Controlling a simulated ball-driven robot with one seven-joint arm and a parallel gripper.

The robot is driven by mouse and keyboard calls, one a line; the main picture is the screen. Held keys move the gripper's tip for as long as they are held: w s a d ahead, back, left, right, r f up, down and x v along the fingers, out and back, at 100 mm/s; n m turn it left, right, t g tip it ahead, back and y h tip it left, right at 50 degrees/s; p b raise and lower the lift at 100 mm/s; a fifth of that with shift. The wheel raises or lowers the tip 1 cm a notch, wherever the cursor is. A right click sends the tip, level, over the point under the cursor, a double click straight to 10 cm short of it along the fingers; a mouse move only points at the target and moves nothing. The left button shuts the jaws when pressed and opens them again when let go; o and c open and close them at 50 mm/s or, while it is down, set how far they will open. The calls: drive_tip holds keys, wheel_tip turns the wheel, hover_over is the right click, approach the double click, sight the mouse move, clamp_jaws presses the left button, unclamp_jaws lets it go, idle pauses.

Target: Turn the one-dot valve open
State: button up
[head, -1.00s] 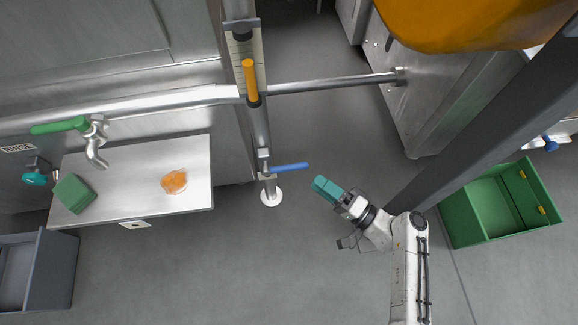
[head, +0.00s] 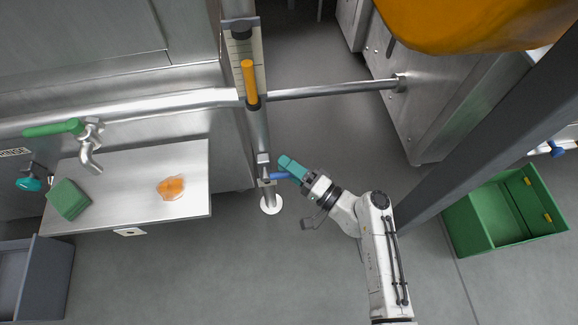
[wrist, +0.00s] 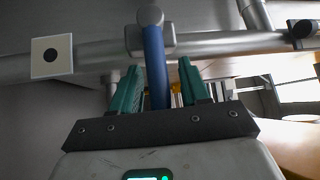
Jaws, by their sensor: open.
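The valve with the blue lever (head: 278,176) sits low on the vertical pipe in the head view. In the wrist view a white plate with one black dot (wrist: 51,56) is on the pipe left of the blue lever (wrist: 154,65). My gripper (head: 287,163) has teal fingers and is at the lever, covering its outer end in the head view. In the wrist view my gripper (wrist: 162,68) is open, with the lever standing between the two fingers and gaps on both sides.
An orange lever (head: 250,80) is higher on the same pipe, beside a horizontal pipe (head: 330,89). At left are a green-handled tap (head: 55,128) and a metal shelf (head: 135,170) with a green block (head: 69,198). A green crate (head: 500,247) is at right. Floor in front is clear.

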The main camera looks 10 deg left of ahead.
clamp_jaws()
idle(0.3)
drive_tip(key=r+n+g+h+p, duration=0.1)
drive_tip(key=n+h+p, duration=0.1)
drive_tip(key=p, duration=0.2)
drive_tip(key=shift+a+r, duration=0.15)
drive_tip(key=shift+r, duration=0.2)
idle(0.3)
